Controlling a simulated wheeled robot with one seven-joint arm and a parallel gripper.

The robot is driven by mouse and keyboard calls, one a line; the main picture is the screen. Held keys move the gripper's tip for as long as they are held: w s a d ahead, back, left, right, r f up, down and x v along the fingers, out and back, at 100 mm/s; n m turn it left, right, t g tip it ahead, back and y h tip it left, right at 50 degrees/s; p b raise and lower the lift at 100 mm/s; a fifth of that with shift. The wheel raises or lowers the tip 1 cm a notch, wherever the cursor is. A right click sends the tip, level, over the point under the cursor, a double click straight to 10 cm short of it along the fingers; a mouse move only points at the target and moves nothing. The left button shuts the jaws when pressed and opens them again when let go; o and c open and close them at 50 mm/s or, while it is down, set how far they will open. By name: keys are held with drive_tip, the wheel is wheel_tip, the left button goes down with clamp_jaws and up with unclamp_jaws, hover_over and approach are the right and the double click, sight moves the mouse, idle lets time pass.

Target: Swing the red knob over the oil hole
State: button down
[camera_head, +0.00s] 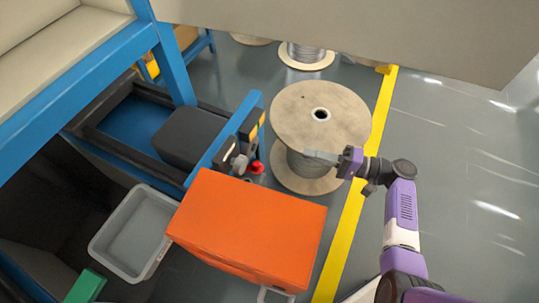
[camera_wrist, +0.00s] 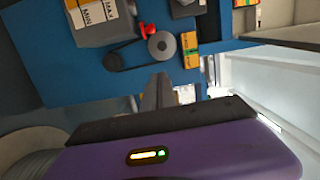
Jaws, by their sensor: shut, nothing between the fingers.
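The red knob (camera_head: 257,168) is a small bright piece at the end of the blue machine frame, just above the orange box. In the wrist view the red knob (camera_wrist: 148,30) sits on the blue panel, beside a grey round disc (camera_wrist: 161,46). I cannot tell for sure which part is the oil hole. My gripper (camera_head: 308,155) is to the right of the knob, apart from it, pointing left over the wooden spool. In the wrist view my gripper (camera_wrist: 158,77) is shut and empty, its fingertips below the knob and disc in the picture.
The large wooden spool (camera_head: 285,112) stands right of the machine. The orange box (camera_head: 248,228) is in front, with a grey bin (camera_head: 135,232) to its left. Open floor lies right of the yellow line (camera_head: 347,235).

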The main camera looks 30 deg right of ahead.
sight(257, 168)
drive_tip(key=shift+s+a, duration=0.15)
drive_tip(key=w+a+b, duration=0.1)
drive_tip(key=a, duration=0.2)
drive_tip(key=w+a, duration=0.2)
drive_tip(key=a, duration=0.1)
drive_tip(key=w+a+b, duration=0.1)
drive_tip(key=w+a, duration=0.1)
drive_tip(key=a, duration=0.1)
drive_tip(key=shift+w+a+f+b, duration=0.15)
drive_tip(key=shift+a+f+b, duration=0.05)
drive_tip(key=shift+a+b, duration=0.2)
drive_tip(key=shift+s+a, duration=0.3)
drive_tip(key=shift+a, duration=0.15)
